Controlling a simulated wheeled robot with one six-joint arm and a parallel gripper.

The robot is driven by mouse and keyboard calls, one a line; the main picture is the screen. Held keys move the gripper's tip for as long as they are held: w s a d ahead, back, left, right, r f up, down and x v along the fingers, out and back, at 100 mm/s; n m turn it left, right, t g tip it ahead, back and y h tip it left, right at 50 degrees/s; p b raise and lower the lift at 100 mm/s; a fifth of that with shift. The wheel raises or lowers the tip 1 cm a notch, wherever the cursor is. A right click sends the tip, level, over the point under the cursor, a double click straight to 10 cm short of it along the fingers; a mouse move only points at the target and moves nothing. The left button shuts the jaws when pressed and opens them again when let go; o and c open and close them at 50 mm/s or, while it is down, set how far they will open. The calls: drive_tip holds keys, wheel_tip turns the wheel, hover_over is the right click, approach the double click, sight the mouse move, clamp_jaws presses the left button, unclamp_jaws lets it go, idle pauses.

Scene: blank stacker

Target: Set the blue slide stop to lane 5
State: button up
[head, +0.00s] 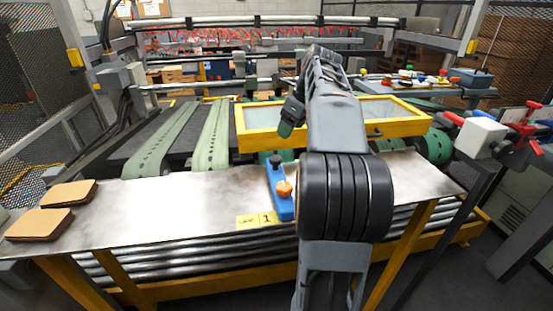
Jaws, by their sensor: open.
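The blue slide stop (279,196) stands on the near edge of the metal table, left of my arm's large black joint. No lane 5 label shows; my arm covers part of the table edge to the right. My gripper (287,123) is at the far end of my raised arm, above and beyond the stop and apart from it. It is open, but its fingers are hard to make out at this angle.
Brown blanks (50,208) lie at the left end of the metal table (170,200). A yellow frame (245,146) stands behind my arm, over green belts (210,140). A white block with red handles (482,137) is at the right. Table between blanks and stop is clear.

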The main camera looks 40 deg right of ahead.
sight(276, 158)
drive_tip(key=x, duration=1.3)
drive_tip(key=shift+f+b, duration=0.1)
drive_tip(key=shift+b, duration=0.2)
